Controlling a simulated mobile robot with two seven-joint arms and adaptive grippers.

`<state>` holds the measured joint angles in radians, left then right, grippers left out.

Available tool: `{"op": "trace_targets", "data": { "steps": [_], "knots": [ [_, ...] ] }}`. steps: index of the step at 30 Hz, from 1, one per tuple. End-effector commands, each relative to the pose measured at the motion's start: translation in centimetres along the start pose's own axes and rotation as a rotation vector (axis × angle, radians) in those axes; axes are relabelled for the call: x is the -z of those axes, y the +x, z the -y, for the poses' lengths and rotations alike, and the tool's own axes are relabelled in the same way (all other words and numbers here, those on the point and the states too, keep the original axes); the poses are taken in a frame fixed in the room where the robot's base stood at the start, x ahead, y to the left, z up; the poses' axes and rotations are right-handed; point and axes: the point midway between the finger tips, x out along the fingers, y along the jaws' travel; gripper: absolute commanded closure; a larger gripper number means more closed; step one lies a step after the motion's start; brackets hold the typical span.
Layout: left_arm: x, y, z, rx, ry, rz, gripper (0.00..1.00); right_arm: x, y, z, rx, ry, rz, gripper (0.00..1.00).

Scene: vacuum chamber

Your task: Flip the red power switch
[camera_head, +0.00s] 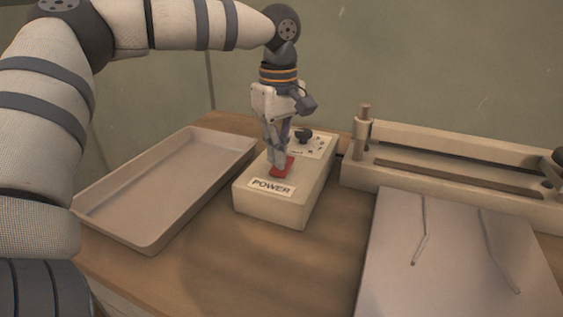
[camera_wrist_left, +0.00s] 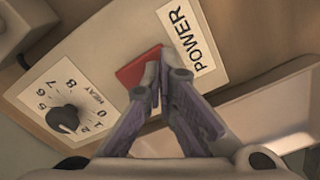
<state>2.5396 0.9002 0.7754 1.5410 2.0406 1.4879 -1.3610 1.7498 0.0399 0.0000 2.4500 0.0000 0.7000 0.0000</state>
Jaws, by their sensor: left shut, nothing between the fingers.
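The red power switch (camera_head: 283,168) sits on top of a beige box (camera_head: 270,215), just behind its "POWER" label (camera_head: 271,187). In the left wrist view the red switch (camera_wrist_left: 137,69) shows beside the fingertips, partly hidden by them. My left gripper (camera_head: 278,166) points down over the switch with its fingers shut and nothing between them. Its fingertips also show in the left wrist view (camera_wrist_left: 163,72), at the switch's edge. I cannot tell whether they touch it. My right gripper is not in view.
A black heat dial (camera_head: 304,135) is at the back of the box. An empty shallow tray (camera_head: 160,185) stands to its left. A long beige frame with a slot (camera_head: 455,170) and a grey plate with two thin rods (camera_head: 450,250) are to the right. Bare wood lies in front.

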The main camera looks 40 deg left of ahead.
Motion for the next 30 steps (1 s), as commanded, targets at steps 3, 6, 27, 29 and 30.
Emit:
{"op": "trace_targets", "data": {
  "steps": [3, 6, 27, 29, 30],
  "knots": [
    [-0.1, -1.9, 0.1, -0.012, -0.001, -0.002, 1.00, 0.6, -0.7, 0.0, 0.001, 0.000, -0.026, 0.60],
    [0.0, -2.9, 0.1, -0.010, 0.000, -0.002, 1.00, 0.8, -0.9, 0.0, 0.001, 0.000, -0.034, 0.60],
    [-0.1, -6.0, 0.1, -0.004, 0.001, 0.000, 1.00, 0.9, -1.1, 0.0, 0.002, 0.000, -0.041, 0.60],
    [-0.1, -6.0, 0.1, -0.004, 0.001, 0.000, 1.00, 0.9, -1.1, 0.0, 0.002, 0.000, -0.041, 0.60],
    [-0.1, -6.0, 0.1, -0.004, 0.001, 0.000, 1.00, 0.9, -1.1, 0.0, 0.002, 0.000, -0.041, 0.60]
  ]
}}
